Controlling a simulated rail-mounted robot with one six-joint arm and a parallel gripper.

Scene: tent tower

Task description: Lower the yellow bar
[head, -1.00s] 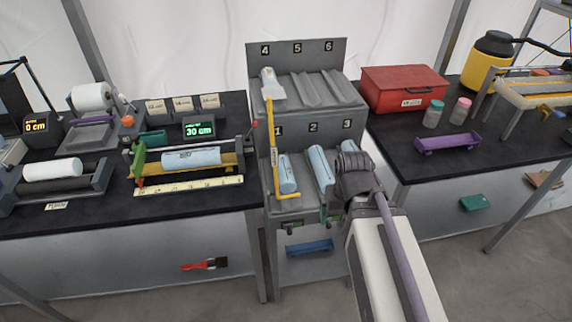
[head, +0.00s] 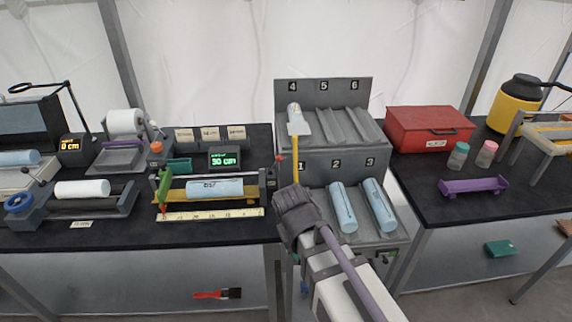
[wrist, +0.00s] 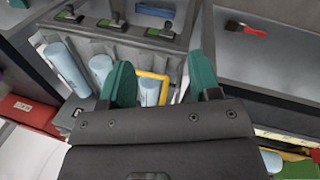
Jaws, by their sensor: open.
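The yellow bar (head: 295,158) stands upright along the left of the grey numbered rack, from a pale plate below slot 4 down toward slot 1. Its lower part is hidden behind my gripper in the head view. In the wrist view a bent yellow piece of the bar (wrist: 165,82) shows between and beyond the fingers, next to a light-blue roll (wrist: 150,92). My gripper (wrist: 161,82) is open, its two green fingers apart on either side of these. I cannot tell whether a finger touches the bar. In the head view my wrist covers the fingertips.
A red box (head: 430,130) and purple tray (head: 473,186) stand on the right bench. A measuring trough (head: 205,195) sits close on the left.

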